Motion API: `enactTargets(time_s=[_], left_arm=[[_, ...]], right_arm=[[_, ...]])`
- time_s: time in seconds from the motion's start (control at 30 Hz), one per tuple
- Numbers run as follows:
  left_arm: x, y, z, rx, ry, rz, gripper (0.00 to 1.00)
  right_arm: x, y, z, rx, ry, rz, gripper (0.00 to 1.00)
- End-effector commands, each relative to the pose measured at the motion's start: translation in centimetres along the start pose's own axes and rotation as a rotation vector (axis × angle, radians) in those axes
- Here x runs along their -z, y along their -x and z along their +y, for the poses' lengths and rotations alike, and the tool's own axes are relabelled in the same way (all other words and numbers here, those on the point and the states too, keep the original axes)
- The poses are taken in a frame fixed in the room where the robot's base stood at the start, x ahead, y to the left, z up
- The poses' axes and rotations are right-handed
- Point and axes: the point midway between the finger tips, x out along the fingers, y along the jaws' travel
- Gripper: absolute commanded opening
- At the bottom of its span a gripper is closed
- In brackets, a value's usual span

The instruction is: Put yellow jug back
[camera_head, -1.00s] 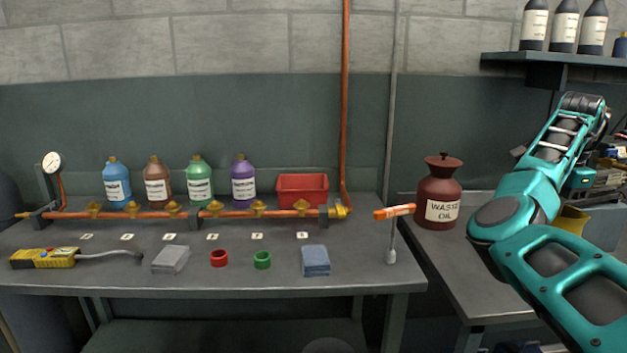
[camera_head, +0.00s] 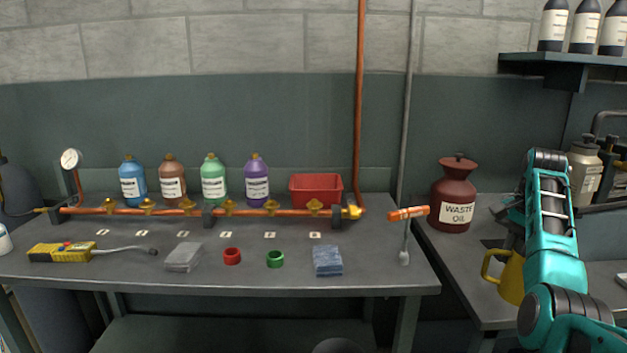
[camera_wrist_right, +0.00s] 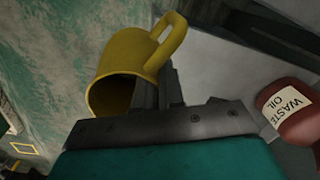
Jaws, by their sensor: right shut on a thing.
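The yellow jug (camera_head: 511,277) is at the right side of the head view, over the side bench and partly hidden behind my right arm. Its handle points left. In the right wrist view the jug (camera_wrist_right: 132,68) shows its open mouth and its handle. My right gripper (camera_wrist_right: 172,82) is shut on the jug, with its fingers at the jug's side by the handle. In the head view my right gripper is mostly hidden by the arm. I cannot tell whether the jug touches the bench. My left gripper is not in view.
The waste oil container (camera_head: 455,195) stands on the side bench (camera_head: 476,285), left of the jug. The main bench (camera_head: 130,267) holds a copper pipe with valves, several bottles, a red bin (camera_head: 316,190) and an orange-handled tool (camera_head: 407,214). A shelf (camera_head: 570,59) hangs at upper right.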

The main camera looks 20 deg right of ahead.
Motion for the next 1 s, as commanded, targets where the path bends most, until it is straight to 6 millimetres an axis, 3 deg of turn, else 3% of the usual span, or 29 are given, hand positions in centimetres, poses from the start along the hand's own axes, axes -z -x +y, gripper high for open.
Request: enactTargets(time_s=[0.17,0.33,0.47,0.6,0.8,1.0], left_arm=[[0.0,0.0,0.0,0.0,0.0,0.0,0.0],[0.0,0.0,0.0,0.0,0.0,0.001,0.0],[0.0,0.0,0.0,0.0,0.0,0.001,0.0],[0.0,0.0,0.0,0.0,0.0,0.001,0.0],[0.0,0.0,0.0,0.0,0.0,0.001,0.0],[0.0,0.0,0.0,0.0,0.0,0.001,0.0]], right_arm=[[-1.0,-1.3,-0.8,-0.005,0.039,-0.003,0.0],[-3.5,-3.4,-2.7,-0.004,0.118,-0.01,0.0],[-6.3,-4.8,-4.6,-0.003,0.189,-0.013,0.0],[-10.4,-5.5,-6.9,-0.002,0.278,-0.018,0.0],[-16.5,-4.4,-9.5,0.002,0.398,-0.026,0.0],[-20.6,-2.2,-10.7,0.004,0.488,-0.033,0.0]])
